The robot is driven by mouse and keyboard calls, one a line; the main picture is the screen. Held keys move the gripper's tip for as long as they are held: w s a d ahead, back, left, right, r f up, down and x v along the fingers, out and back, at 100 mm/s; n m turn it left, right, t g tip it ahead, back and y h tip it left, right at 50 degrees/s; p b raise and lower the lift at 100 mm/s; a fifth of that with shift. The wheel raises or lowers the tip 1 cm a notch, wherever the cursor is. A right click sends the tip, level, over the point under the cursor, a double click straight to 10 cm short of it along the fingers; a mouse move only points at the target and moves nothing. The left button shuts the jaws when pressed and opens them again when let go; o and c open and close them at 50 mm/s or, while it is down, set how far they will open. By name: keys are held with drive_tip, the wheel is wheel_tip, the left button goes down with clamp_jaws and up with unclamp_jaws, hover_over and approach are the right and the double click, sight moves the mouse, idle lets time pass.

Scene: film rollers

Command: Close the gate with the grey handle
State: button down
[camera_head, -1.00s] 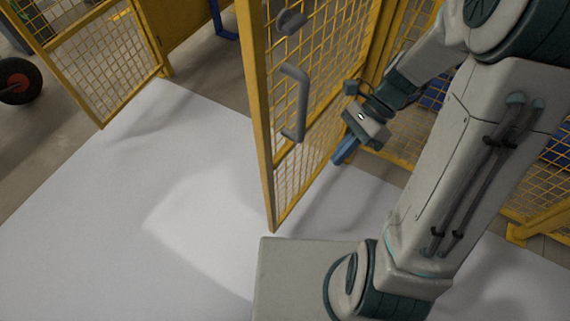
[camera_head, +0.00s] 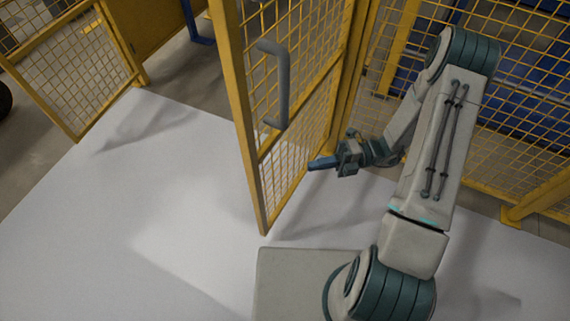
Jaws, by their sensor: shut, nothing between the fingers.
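The yellow mesh gate (camera_head: 241,120) stands open, its free edge toward me, in the middle of the head view. Its grey handle (camera_head: 283,85) is a vertical bar on the upper part of the gate. My gripper (camera_head: 312,164) has blue fingers and is shut and empty. It is to the right of the gate, lower than the handle, with its fingertips pointing left at the lower mesh panel. The tips are very close to the mesh; I cannot tell whether they touch it.
A second yellow mesh panel (camera_head: 75,75) stands at the far left. Yellow fencing (camera_head: 500,110) runs behind and right of my arm, with blue things beyond it. The pale floor (camera_head: 110,215) left of the gate is clear.

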approach(254, 169)
drive_tip(key=s+a, duration=0.3)
drive_tip(key=s, duration=0.1)
drive_tip(key=w+a+b, duration=0.1)
drive_tip(key=w+a, duration=0.1)
drive_tip(key=a, duration=0.1)
drive_tip(key=shift+w, duration=0.1)
drive_tip(key=shift+d, duration=0.1)
